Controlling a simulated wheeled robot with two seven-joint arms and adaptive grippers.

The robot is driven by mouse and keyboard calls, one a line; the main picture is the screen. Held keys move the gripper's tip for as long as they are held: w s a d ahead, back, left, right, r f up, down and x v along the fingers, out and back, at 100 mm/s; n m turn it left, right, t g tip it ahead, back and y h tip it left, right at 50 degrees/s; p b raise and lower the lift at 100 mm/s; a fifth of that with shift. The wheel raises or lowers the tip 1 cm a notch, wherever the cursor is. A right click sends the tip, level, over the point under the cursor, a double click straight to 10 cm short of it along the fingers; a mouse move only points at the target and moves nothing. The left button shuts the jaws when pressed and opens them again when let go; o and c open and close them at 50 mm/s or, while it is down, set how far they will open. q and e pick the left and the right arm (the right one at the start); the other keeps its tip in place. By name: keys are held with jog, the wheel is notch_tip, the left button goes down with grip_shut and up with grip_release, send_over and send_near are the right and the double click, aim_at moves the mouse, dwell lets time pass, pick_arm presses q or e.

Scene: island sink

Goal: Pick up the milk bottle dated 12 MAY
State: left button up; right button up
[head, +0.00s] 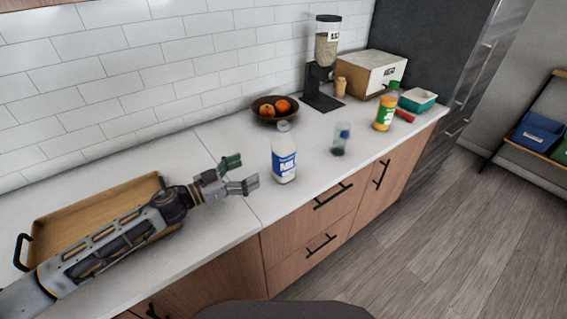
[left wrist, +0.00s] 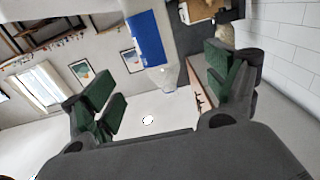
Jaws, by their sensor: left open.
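A white milk bottle (head: 284,167) with a blue label stands upright on the counter in the head view. Its date cannot be read. My left gripper (head: 241,173) is open and empty, a short way left of the bottle, with its fingers pointing towards it. In the left wrist view the blue label (left wrist: 147,42) and the bottle's clear top show upside down, beyond and between the open green-padded fingers. The bottle is apart from the fingers. No other milk bottle can be made out. My right gripper is not in view.
A fruit bowl (head: 268,115) stands behind the bottle, and a small clear container (head: 341,141) to its right. Further right are an orange juice bottle (head: 385,110), a teal dish (head: 417,100) and a cereal dispenser (head: 322,75). A wooden tray (head: 95,212) lies under my left arm.

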aim_at(274, 159)
pick_arm(q)
jog(key=shift+f, duration=0.45)
jog(key=shift+d, duration=0.1)
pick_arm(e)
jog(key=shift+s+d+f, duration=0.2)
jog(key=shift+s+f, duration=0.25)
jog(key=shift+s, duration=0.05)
pick_arm(q)
jog(key=shift+x, duration=2.2)
jog(key=shift+p+x, duration=0.3)
jog(key=shift+x, duration=1.2)
jog(key=shift+w+d, duration=0.4)
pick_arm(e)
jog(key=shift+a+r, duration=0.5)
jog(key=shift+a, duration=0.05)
pick_arm(q)
jog(key=shift+d, duration=0.1)
